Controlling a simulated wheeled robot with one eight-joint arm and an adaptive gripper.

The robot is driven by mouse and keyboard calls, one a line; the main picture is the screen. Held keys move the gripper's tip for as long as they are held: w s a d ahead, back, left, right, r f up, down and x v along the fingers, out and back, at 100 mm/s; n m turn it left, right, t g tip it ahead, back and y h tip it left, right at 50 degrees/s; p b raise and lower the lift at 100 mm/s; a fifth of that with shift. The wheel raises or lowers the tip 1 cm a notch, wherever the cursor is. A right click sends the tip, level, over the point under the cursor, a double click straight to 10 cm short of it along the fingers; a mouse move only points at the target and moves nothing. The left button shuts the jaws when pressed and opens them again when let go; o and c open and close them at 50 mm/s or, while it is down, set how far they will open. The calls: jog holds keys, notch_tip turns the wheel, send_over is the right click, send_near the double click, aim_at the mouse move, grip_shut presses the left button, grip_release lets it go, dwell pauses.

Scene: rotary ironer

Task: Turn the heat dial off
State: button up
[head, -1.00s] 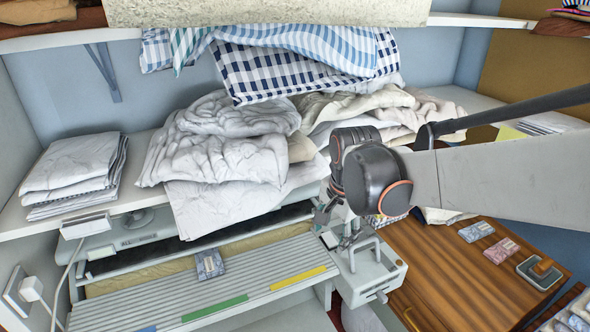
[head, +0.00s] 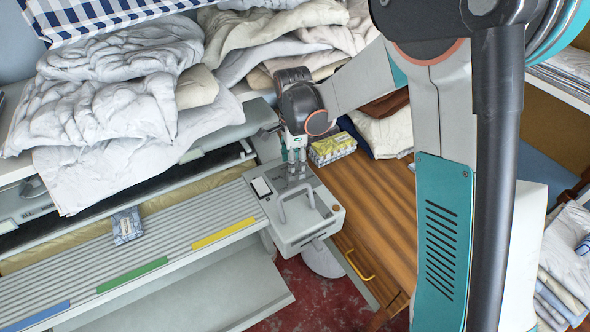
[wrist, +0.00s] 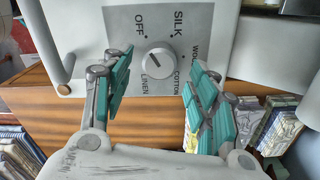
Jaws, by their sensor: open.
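The heat dial (wrist: 158,63) is a round white knob on a grey panel (wrist: 205,40) in the wrist view. OFF, SILK, WOOL, COTTON and LINEN are printed around it. A short dark mark on the knob points to the upper left in the picture, roughly on the OFF side. My gripper (wrist: 160,88) is open, its teal-padded fingers left and right of the dial with gaps on both sides; no contact shows. In the head view my gripper (head: 295,156) is at the ironer's end housing (head: 312,232); the dial cannot be made out there.
A looped handle (head: 284,204) rises from the end housing close to my gripper. The slatted feed table (head: 150,240) lies left, with a small packet (head: 127,225) on it. Heaped linen (head: 110,95) lies behind. A wooden top (head: 375,200) with a tissue-like box (head: 332,148) is right.

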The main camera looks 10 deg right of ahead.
jog(key=shift+f+b, duration=0.35)
jog(key=shift+f, duration=1.1)
jog(key=shift+c, duration=0.6)
jog(key=c, duration=0.9)
jog(key=shift+c, duration=0.2)
